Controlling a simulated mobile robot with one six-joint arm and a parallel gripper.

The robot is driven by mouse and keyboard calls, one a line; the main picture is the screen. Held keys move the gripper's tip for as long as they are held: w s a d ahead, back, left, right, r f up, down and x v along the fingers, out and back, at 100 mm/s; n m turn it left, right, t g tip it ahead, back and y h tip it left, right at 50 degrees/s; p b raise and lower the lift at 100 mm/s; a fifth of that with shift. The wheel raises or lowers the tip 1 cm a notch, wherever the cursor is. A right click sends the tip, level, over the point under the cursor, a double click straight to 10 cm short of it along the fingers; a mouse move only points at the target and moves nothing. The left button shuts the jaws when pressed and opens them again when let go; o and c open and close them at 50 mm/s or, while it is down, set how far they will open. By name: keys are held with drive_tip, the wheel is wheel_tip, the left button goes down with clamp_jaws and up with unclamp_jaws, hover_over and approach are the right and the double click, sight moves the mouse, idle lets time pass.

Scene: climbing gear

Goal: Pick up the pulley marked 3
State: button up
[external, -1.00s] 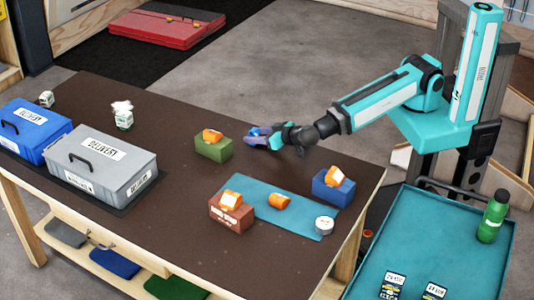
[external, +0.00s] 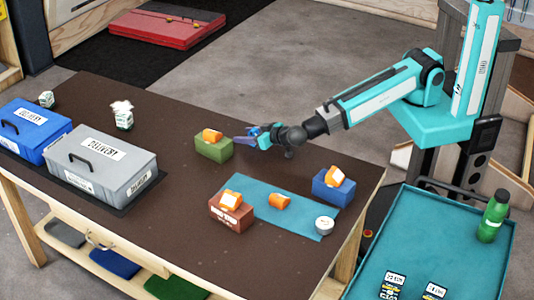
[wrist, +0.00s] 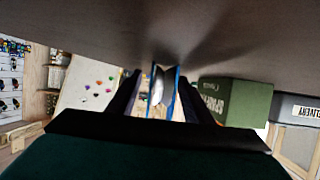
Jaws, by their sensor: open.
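My gripper (external: 256,137) is open above the dark table, just right of the green block (external: 213,148). In the wrist view its dark fingers (wrist: 158,82) stand either side of a silver, rounded piece with blue side plates (wrist: 158,88); it looks like a pulley, but I see no number on it. I cannot tell whether the fingers touch it. The green block (wrist: 235,101) shows to the right there, with white lettering. No 3 is legible.
A teal mat (external: 262,222) holds a loose orange piece (external: 279,201) and a small round white item (external: 324,225). A grey box (external: 125,178) and a blue box (external: 30,118) stand at the left. The table's middle is bare.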

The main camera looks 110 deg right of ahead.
idle(0.3)
drive_tip(key=c, duration=1.2)
drive_tip(key=shift+o, duration=0.2)
drive_tip(key=shift+r, duration=0.2)
wheel_tip(320, 180, up, 10)
drive_tip(key=b, duration=0.2)
drive_tip(key=shift+f+b, duration=0.2)
drive_tip(key=shift+b, duration=0.1)
